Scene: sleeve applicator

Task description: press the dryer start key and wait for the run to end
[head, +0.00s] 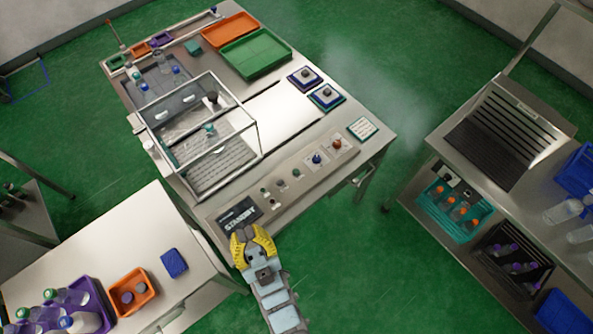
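The control panel (289,186) runs along the front of the sleeve applicator bench. Its dark display (240,214) reads STANDBY. Small round keys, including a green one (264,190) and a dark one (280,185), sit to the right of the display. A blue knob (317,158) and an orange knob (337,144) are farther right. The key labels are too small to read, so I cannot tell which is the dryer start key. My gripper (251,232), with yellow fingers, is open and empty by the display's lower edge. Whether it touches the panel is unclear.
A clear-walled chamber (205,140) with a metal frame stands behind the panel. Green (256,54) and orange (229,29) trays lie at the back. A side table (92,253) holds bottles at lower left; a rack bench (500,130) stands right. Green floor is free between.

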